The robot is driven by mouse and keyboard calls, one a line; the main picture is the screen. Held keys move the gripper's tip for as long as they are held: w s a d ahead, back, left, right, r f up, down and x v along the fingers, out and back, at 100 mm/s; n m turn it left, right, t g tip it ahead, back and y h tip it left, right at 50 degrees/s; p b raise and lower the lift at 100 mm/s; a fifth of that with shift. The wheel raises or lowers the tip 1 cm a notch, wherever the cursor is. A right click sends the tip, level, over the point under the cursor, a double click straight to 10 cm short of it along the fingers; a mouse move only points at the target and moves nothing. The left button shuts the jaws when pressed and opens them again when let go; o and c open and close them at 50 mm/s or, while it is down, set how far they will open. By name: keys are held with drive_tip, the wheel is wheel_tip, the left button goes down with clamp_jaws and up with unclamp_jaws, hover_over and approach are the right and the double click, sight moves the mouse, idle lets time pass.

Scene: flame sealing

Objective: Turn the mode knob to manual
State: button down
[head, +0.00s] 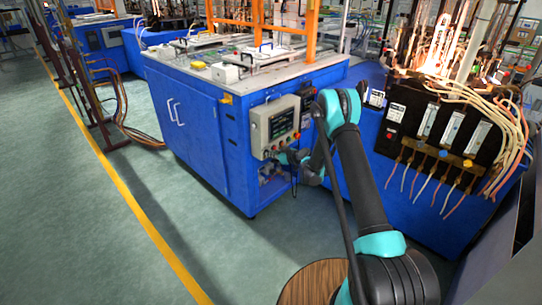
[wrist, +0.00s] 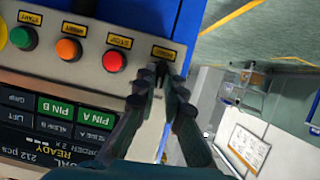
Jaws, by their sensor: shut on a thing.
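The grey control panel (head: 275,122) is mounted on the end of the blue cabinet, with a dark screen and a row of buttons along its lower edge. In the wrist view, the small black mode knob (wrist: 161,70) sits at the end of the button row, by a yellow label. My gripper (wrist: 160,80) is shut on the knob, one finger on each side. The fingers partly hide the knob, so its pointing direction cannot be told. In the head view my gripper (head: 284,157) is at the panel's lower edge, and the knob is hidden there.
Green (wrist: 23,37), orange (wrist: 68,49) and red (wrist: 115,61) buttons line up beside the knob. The screen (wrist: 60,120) shows green PIN A and PIN B fields. A flame machine with hoses (head: 440,120) stands right of my arm.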

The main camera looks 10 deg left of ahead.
drive_tip(key=shift+m+g, duration=0.3)
idle(0.4)
drive_tip(key=c, duration=1.6)
unclamp_jaws()
drive_tip(key=shift+d, duration=0.1)
drive_tip(key=v, duration=1.2)
drive_tip(key=shift+f, duration=0.1)
